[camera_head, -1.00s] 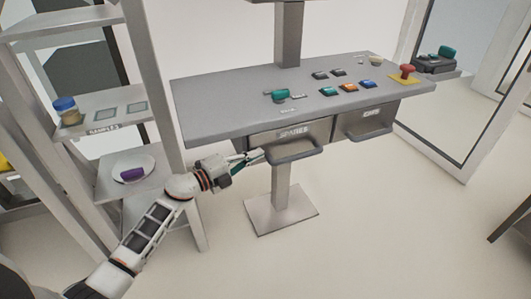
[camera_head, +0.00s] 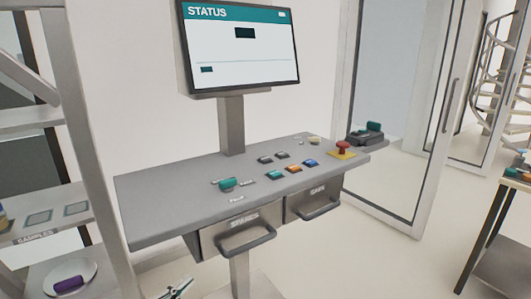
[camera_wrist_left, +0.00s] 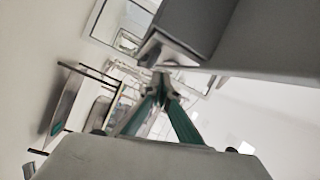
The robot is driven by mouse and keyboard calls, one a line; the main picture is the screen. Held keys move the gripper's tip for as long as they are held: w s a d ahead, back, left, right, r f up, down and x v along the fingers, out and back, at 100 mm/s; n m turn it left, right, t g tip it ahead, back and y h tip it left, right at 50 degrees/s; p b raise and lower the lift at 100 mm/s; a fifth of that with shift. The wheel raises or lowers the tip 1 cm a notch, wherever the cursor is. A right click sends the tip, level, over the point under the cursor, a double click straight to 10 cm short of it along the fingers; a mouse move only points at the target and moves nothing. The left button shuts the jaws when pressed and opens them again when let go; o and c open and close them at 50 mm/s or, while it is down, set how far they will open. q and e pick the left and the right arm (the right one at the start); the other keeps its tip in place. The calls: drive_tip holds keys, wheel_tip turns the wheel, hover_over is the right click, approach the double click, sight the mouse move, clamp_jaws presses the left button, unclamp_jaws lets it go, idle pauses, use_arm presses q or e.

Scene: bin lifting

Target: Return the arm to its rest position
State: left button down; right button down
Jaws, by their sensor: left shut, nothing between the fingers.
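My left gripper (camera_head: 177,288) shows only by its fingertips at the bottom edge of the head view, below and left of the SPARES drawer (camera_head: 228,219). In the left wrist view, its two green-padded fingers (camera_wrist_left: 161,88) meet at the tips with nothing between them. A grey box-like part, probably of the console, lies just beyond the fingertips there; I cannot tell whether they touch. The rest of my left arm is out of the head view. My right gripper is not in view.
The grey console (camera_head: 160,205) carries buttons, a green lever (camera_head: 229,183) and a red emergency knob (camera_head: 342,147). A STATUS screen (camera_head: 243,70) stands above it. A shelf rack (camera_head: 88,130) stands at left, with a purple item (camera_head: 68,284) on a plate.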

use_arm(q)
drive_tip(key=s+d+f+n+g+y, duration=0.3)
drive_tip(key=s+f+n+g+y, duration=0.2)
drive_tip(key=s+f+n, duration=1.1)
drive_tip(key=s+f+y, duration=0.1)
drive_tip(key=s+f, duration=0.3)
drive_tip(key=s, duration=0.3)
drive_tip(key=shift+f+y, duration=0.15)
drive_tip(key=shift+y, duration=0.25)
drive_tip(key=shift+d, duration=0.1)
